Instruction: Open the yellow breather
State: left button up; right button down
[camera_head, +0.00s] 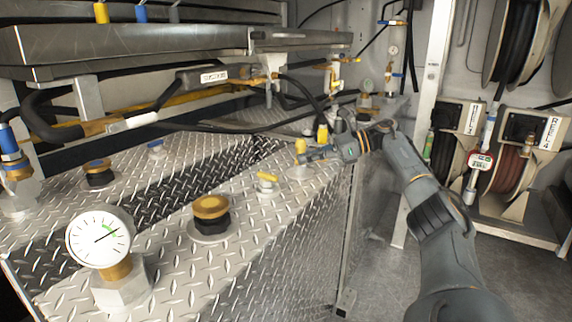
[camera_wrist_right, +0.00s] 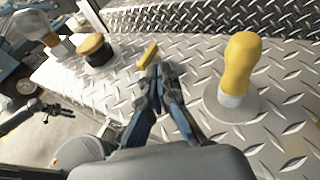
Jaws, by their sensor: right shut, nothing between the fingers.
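A tall yellow knob on a pale round base (camera_head: 300,147) stands on the diamond-plate top; it is large at the right of the wrist view (camera_wrist_right: 240,65). A small yellow lever handle (camera_head: 267,180) sits nearer; it also shows in the wrist view (camera_wrist_right: 147,56). I cannot tell from the frames which is the breather. My right gripper (camera_head: 308,157) is shut and empty, low over the plate. In the wrist view its fingertips (camera_wrist_right: 158,76) point at the lever, close to it, and the knob stands apart to their right. A small dark gripper (camera_wrist_right: 58,110), probably my left, shows at far left, its state unclear.
A gold-capped black fitting (camera_head: 211,208) and a white gauge (camera_head: 100,237) stand nearer on the plate. Another yellow knob (camera_head: 322,134) stands behind. A metal shelf (camera_head: 130,47) overhangs the far side. Hose reels (camera_head: 520,150) are at the right, across clear floor.

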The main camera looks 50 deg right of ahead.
jog(key=shift+v, duration=1.2)
